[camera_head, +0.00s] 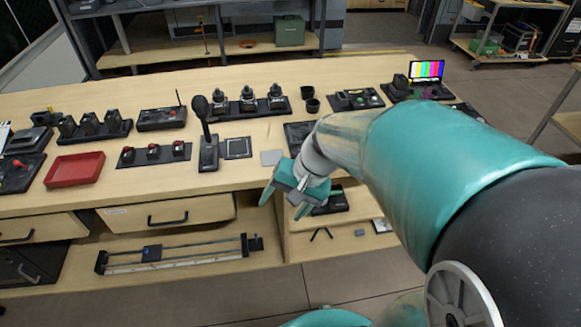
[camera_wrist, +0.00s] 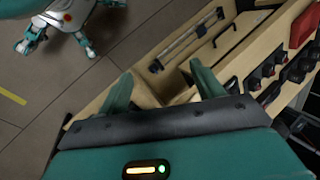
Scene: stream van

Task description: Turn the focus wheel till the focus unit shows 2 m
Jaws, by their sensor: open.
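My gripper (camera_head: 283,204) is in front of the workbench's front edge, left of the picture's middle-right area where my arm crosses the bench. Its two teal fingers are apart with nothing between them, which also shows in the wrist view (camera_wrist: 160,84). I cannot tell which unit on the bench is the focus unit. No focus wheel or distance reading can be made out at this size. A dark panel (camera_head: 296,131) lies behind the gripper, partly hidden by my arm. A unit with small coloured buttons (camera_head: 355,99) stands further back on the right.
A rail slider (camera_head: 180,252) lies on the lower shelf.

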